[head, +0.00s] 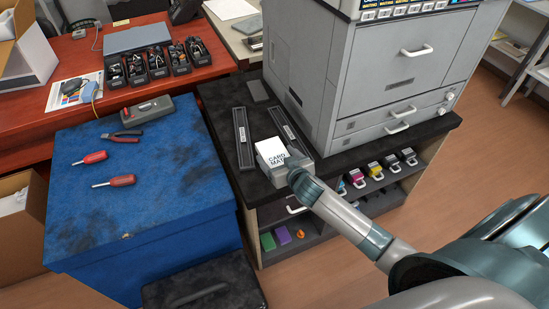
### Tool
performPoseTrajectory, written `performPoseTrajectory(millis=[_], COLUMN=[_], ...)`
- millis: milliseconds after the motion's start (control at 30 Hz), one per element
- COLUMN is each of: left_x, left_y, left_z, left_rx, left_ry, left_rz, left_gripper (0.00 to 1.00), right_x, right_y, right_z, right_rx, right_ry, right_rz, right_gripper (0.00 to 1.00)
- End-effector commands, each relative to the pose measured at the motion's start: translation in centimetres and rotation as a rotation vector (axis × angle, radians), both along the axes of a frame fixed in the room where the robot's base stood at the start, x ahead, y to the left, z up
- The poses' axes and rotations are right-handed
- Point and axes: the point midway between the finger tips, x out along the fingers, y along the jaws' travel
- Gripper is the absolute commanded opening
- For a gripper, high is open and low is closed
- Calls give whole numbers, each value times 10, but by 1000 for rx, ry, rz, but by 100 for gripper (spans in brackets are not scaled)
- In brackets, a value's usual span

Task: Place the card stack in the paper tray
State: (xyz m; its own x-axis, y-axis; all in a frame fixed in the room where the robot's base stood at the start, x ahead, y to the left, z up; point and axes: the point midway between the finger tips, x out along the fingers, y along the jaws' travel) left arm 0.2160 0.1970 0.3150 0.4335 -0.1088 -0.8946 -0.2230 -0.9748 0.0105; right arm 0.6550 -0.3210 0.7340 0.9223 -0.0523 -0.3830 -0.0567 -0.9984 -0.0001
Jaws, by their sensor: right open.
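The card stack (270,150) is a small white block with dark lettering reading "CARD MAT". It is at the black counter, between two long dark strips, a left one (243,138) and a right one (288,130). My right gripper (285,171) is at the near right side of the stack, with its arm reaching in from the lower right. It is open; its fingertips are partly hidden, and I cannot tell whether they touch the stack. I cannot tell for sure which part is the paper tray; the grey printer (385,85) has closed drawers with white handles. My left gripper is out of view.
A blue-topped bench (140,190) on the left holds two red screwdrivers, pliers and a grey device. Coloured cartridges (375,170) stand on a shelf under the printer. A red desk (90,60) is behind. The counter's front left corner is clear.

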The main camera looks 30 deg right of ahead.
Motion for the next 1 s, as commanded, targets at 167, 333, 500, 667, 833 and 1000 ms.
performPoseTrajectory(millis=[167,333,500,667,833,1000], left_x=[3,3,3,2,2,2], left_y=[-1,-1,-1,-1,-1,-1], left_z=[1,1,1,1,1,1], left_rx=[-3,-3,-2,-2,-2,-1], left_ry=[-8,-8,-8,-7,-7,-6], left_rz=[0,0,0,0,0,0], left_gripper=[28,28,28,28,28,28], right_x=[2,1,1,1,2,2], right_y=[0,0,0,0,0,0], right_z=[0,0,0,0,1,2], right_rx=[0,0,0,0,0,0], right_ry=[0,0,0,0,-2,-2], right_rz=[0,0,0,0,1,1], right_gripper=[79,79,79,50,31,31])
